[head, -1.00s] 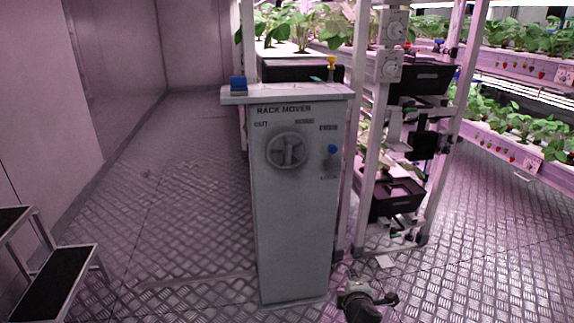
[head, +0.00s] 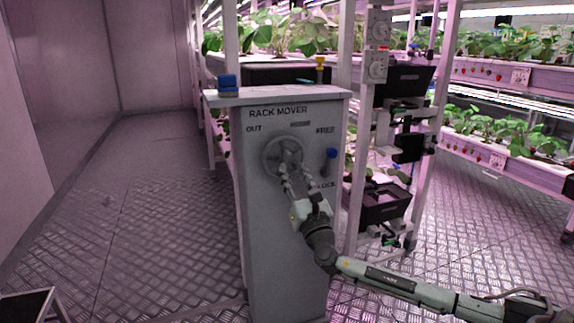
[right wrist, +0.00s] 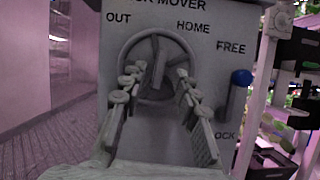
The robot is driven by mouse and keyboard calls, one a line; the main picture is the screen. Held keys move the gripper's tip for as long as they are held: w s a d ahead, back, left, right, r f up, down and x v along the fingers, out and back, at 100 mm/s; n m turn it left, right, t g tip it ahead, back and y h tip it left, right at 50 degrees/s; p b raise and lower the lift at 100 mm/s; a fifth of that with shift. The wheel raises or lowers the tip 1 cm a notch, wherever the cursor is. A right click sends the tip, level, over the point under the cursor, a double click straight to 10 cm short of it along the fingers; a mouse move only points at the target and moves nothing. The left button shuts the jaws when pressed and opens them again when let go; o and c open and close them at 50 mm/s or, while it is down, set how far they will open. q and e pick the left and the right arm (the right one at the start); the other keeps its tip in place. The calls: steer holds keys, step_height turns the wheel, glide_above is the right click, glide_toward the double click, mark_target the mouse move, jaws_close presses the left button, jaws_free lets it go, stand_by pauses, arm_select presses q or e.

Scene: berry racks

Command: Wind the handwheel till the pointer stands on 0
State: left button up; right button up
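The grey handwheel (head: 270,150) is on the front of the rack mover cabinet (head: 285,240), between the words OUT and HOME. It also shows in the right wrist view (right wrist: 158,37), with its spokes and hub. My right gripper (head: 284,172) is in front of the wheel and covers its lower part. In the right wrist view its two fingers (right wrist: 158,82) are spread apart, with the hub between them in the picture. I cannot tell whether they touch the wheel. I cannot make out a pointer or a 0 mark. My left gripper is not in view.
A blue-knobbed lever (head: 331,153) right of the wheel stands up near FREE, above LOCK. Plant racks (head: 495,75) stand to the right. The floor at left is open.

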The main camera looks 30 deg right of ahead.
mark_target(289, 163)
steer(key=shift+x, duration=1.9)
steer(key=shift+f, duration=0.1)
jaws_close()
